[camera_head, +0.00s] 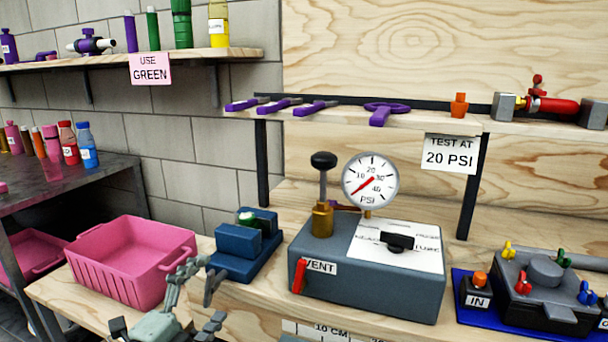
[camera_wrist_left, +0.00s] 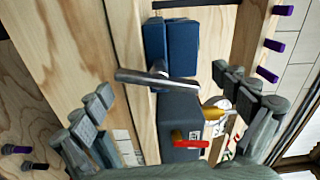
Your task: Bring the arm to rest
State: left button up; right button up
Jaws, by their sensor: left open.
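My left gripper (camera_head: 208,292) comes in at the bottom of the head view, in front of the blue vise (camera_head: 238,242) and right of the pink bin. Its fingers are spread with nothing between them. In the left wrist view my left gripper (camera_wrist_left: 162,82) is open, one finger at each side. The vise (camera_wrist_left: 170,45) and its metal handle (camera_wrist_left: 155,78) show beyond the fingers there. A small green and white piece (camera_head: 247,218) sits at the vise's jaws. My right gripper is in neither view.
A grey test box (camera_head: 365,290) with a gauge (camera_head: 370,180) and red vent lever (camera_head: 299,277) stands right of the vise. The pink bin (camera_head: 132,262) is at left. A shelf (camera_head: 400,117) with purple tools runs above. A blue tray (camera_head: 468,315) holds a fitting block at right.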

pick_arm(q)
jog(key=shift+n, duration=1)
jog(key=n+b, duration=0.2)
jog(key=n, duration=0.3)
jog(key=shift+f, duration=0.1)
jog(key=n+b, duration=0.3)
jog(key=n, duration=0.3)
jog(key=shift+a, duration=0.15)
jog(key=shift+w+n+b, duration=0.1)
jog(key=shift+n+b, duration=0.2)
jog(key=shift+n, duration=0.1)
jog(key=s+a+f+n+g+y+p, duration=0.1)
jog(key=s+a+f+n+g+y, duration=0.2)
jog(key=f, duration=0.7)
jog(key=s+a+f+n+g+y, duration=0.15)
jog(key=a+f+y, duration=0.3)
jog(key=f, duration=0.45)
jog(key=s+a+f+g, duration=0.2)
jog(key=s+f+g, duration=0.7)
jog(key=s+f, duration=1)
jog(key=shift+s+a+p, duration=0.25)
jog(key=shift+s+p, duration=0.1)
jog(key=shift+s, duration=0.35)
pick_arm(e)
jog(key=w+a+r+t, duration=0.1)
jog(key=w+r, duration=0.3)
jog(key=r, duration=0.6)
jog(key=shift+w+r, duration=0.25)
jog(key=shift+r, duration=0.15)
